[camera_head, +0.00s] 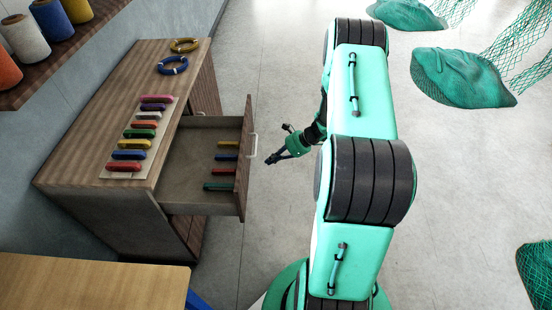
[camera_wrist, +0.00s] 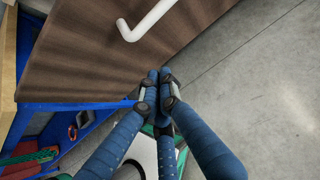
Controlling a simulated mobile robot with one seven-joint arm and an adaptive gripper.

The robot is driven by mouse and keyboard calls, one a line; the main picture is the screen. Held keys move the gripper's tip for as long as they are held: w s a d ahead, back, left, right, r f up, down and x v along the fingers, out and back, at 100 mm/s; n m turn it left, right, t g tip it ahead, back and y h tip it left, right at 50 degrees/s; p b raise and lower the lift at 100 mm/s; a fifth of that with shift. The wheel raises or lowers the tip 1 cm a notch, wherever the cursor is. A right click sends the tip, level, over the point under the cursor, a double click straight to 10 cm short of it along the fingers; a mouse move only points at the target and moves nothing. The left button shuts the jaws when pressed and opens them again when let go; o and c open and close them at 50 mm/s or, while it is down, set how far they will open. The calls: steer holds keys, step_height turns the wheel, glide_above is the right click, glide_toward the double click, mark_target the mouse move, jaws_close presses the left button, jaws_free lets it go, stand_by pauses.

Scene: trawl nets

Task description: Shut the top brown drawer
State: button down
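The top brown drawer (camera_head: 243,160) stands pulled out from the wooden cabinet (camera_head: 110,95). Its front faces right and carries a pale bar handle (camera_head: 253,146). Several coloured net needles lie inside it. In the wrist view the brown drawer front (camera_wrist: 110,60) fills the upper left, with its white handle (camera_wrist: 147,20) at the top. My gripper (camera_head: 270,160) is just right of the drawer front, apart from the handle in the head view. In the wrist view its blue fingers (camera_wrist: 158,82) converge with tips together, and nothing shows between them. Whether they touch the front cannot be told.
A row of coloured net needles (camera_head: 140,135) and two rings (camera_head: 173,65) lie on the cabinet top. A light wooden table (camera_head: 85,284) stands at the lower left. Green net bundles (camera_head: 460,78) lie on the right. The floor (camera_head: 460,180) between is clear.

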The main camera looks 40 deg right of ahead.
steer(key=w+a+f+b, duration=0.2)
steer(key=w+a+f, duration=0.1)
steer(key=w+a, duration=0.2)
steer(key=shift+w+a+f, duration=0.15)
steer(key=shift+w+a, duration=0.05)
stand_by(0.5)
steer(key=w+a+b, duration=0.1)
steer(key=w+a, duration=2.2)
steer(key=a, duration=0.1)
steer(key=shift+w, duration=0.4)
steer(key=shift+d, duration=0.15)
